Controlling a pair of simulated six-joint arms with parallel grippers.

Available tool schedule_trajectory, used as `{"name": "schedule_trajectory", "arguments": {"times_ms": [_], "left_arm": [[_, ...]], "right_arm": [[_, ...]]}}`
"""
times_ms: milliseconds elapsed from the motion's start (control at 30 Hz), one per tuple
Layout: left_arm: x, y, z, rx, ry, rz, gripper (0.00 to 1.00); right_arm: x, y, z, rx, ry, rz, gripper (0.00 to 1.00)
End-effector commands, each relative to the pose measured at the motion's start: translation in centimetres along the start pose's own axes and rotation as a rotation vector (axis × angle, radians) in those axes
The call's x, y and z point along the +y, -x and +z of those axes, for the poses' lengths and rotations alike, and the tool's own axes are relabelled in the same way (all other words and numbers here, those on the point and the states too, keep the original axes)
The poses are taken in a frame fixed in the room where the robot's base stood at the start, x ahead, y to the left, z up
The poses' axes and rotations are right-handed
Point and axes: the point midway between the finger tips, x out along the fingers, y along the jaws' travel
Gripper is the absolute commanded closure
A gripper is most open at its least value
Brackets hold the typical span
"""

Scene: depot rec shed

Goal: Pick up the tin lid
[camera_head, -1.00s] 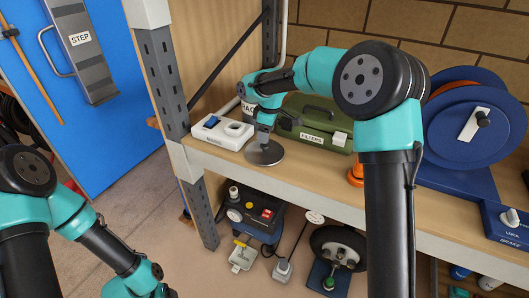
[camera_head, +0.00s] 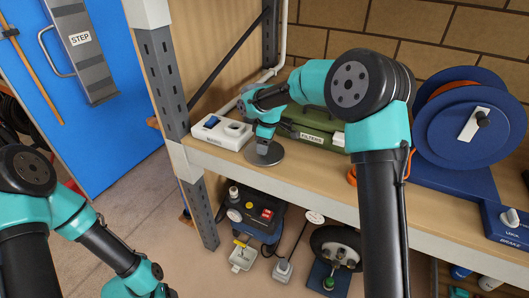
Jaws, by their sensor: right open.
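The tin lid (camera_head: 270,158) is a flat grey metal disc on the wooden shelf, near its front edge, in the head view. My right gripper (camera_head: 264,140) points down at the lid from above, with its tips at the middle of the disc. It is open; whether the tips touch the lid is too small to tell. The gripper hides the lid's centre. My left arm is at the lower left, and its gripper is outside the picture.
A white holder (camera_head: 208,135) stands left of the lid, and a green case (camera_head: 318,128) labelled FILTERS stands behind it to the right. A blue cable reel (camera_head: 455,135) is farther right. The shelf post (camera_head: 163,75) rises at left. Equipment stands below the shelf.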

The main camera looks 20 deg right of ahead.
Motion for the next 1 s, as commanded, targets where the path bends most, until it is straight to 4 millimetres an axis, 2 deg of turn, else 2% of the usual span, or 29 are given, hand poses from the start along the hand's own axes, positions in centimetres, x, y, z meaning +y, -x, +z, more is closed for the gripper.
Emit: {"name": "schedule_trajectory", "arguments": {"times_ms": [167,700,1000], "left_arm": [[0.0,0.0,0.0,0.0,0.0,0.0,0.42],[0.0,0.0,0.0,0.0,0.0,0.0,0.42],[0.0,0.0,0.0,0.0,0.0,0.0,0.42]], "right_arm": [[0.0,0.02,-0.01,0.0,0.0,0.0,0.41],[0.0,0.04,-0.01,0.0,0.0,0.0,0.91],[0.0,0.22,-0.03,0.0,0.0,0.001,0.92]]}}
